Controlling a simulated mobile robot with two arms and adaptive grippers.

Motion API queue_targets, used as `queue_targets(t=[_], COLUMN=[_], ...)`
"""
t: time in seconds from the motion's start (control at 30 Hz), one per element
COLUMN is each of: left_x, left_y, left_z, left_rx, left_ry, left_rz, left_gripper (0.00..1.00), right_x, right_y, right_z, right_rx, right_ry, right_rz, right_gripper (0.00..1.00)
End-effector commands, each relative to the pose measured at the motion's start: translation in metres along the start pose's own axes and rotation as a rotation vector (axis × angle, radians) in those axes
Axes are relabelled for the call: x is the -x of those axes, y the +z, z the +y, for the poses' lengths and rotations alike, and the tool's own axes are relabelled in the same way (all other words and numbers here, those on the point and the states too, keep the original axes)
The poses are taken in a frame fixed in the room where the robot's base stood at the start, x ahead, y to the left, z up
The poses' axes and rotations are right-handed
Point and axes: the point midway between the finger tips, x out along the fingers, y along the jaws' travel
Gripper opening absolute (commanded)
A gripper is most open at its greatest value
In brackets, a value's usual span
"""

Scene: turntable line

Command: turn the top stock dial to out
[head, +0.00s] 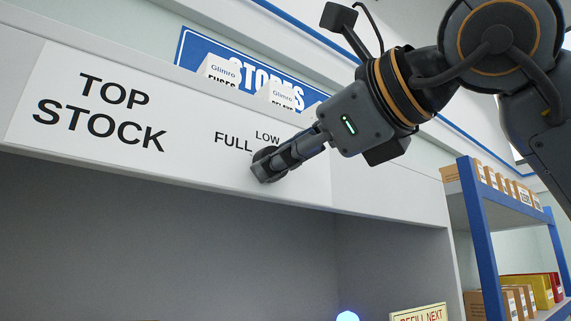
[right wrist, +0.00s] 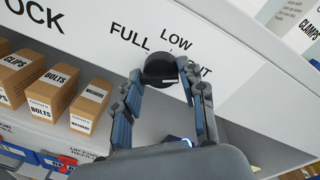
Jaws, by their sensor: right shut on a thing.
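The top stock dial is a dark round knob on the white panel (head: 190,172), right of the words TOP STOCK. It shows in the right wrist view (right wrist: 159,66), below the FULL and LOW labels. The end of a third label shows to its right, partly hidden by a finger. My right gripper (head: 265,168) is shut on the dial. In the right wrist view its fingers (right wrist: 161,72) sit on either side of the knob. I cannot tell which label the dial points to. In the head view the fingers cover most of the dial and the third label. My left gripper is not in view.
Small white boxes (head: 219,71) stand on top of the panel, before a blue STORES sign (head: 198,52). Below the panel is an open recess (head: 170,245). Brown boxes (right wrist: 51,95) stand at left in the right wrist view. A blue-posted shelf (head: 480,235) is at right.

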Motion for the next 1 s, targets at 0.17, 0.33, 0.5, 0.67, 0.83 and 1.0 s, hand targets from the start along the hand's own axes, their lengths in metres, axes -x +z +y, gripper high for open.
queue_targets(t=[0.17, 0.33, 0.5, 0.67, 0.83, 1.0], left_x=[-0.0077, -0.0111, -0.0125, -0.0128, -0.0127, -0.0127], left_y=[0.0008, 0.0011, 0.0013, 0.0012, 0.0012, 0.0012], left_z=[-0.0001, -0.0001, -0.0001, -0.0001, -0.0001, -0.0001], left_rx=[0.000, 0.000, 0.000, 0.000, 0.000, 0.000], left_ry=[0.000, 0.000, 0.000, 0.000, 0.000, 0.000], left_rz=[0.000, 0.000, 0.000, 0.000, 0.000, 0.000], left_gripper=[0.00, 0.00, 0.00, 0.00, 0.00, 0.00], right_x=[0.0020, 0.0018, 0.0017, 0.0016, 0.0016, 0.0015], right_y=[0.0008, 0.0009, 0.0012, 0.0014, 0.0013, 0.0012], right_z=[-0.0035, -0.0039, -0.0041, -0.0041, -0.0041, -0.0040], right_rx=[-0.108, -0.175, -0.208, -0.218, -0.219, -0.219], right_ry=[-0.009, -0.007, -0.006, -0.005, -0.005, -0.005], right_rz=[-0.017, -0.022, -0.024, -0.025, -0.025, -0.024], right_gripper=[0.09, 0.09, 0.09, 0.09, 0.09, 0.48])
